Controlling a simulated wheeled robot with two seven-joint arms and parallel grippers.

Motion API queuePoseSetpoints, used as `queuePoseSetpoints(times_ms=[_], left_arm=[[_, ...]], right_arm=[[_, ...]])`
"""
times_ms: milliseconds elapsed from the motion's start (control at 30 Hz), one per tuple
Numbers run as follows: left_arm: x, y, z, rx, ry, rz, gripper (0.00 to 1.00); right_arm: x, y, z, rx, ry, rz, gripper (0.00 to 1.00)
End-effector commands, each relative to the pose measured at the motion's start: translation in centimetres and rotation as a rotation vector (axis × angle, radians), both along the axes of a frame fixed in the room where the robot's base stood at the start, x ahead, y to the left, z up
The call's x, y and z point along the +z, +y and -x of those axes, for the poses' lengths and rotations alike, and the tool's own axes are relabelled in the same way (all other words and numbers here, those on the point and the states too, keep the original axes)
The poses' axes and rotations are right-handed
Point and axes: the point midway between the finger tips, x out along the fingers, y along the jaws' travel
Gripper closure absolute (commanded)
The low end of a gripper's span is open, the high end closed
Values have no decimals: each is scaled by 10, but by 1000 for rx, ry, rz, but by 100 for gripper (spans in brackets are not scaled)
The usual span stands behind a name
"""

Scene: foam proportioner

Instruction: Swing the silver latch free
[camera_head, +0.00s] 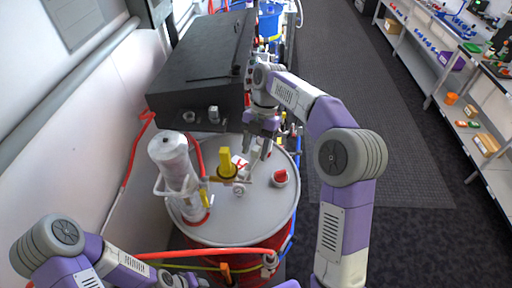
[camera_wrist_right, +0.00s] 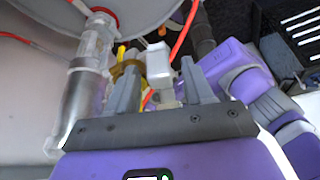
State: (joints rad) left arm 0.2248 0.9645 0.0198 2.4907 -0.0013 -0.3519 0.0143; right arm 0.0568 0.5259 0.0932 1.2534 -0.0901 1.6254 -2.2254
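My right gripper (camera_head: 258,152) reaches down over the grey drum lid (camera_head: 225,228), to the right of a yellow handle (camera_head: 226,162). In the right wrist view its two fingers stand apart, with a white block (camera_wrist_right: 159,66) showing between their tips. I cannot tell whether they touch it. I cannot tell which part is the silver latch. My left arm is at the bottom left, its fingers not clearly visible.
A white cylinder (camera_head: 172,160) stands on the left of the lid, and a red-topped cap (camera_head: 280,177) on the right. A red hose (camera_head: 190,253) crosses in front. The wall is close on the left. Shelves (camera_head: 440,65) stand right, beyond open floor.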

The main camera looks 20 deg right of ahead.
Motion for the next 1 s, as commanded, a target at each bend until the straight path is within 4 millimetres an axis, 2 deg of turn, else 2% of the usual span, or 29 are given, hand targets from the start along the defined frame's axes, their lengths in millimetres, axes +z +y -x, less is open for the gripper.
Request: queuePoseSetpoints(times_ms=[333,733,1000], left_arm=[[1,0,0,0,0,0,57],[10,0,0,0,0,0,57],[14,0,0,0,0,0,57]], right_arm=[[4,-1,-1,0,0,0,49],[54,-16,-16,-1,-3,-1,49],[69,-21,-19,0,0,0,49]])
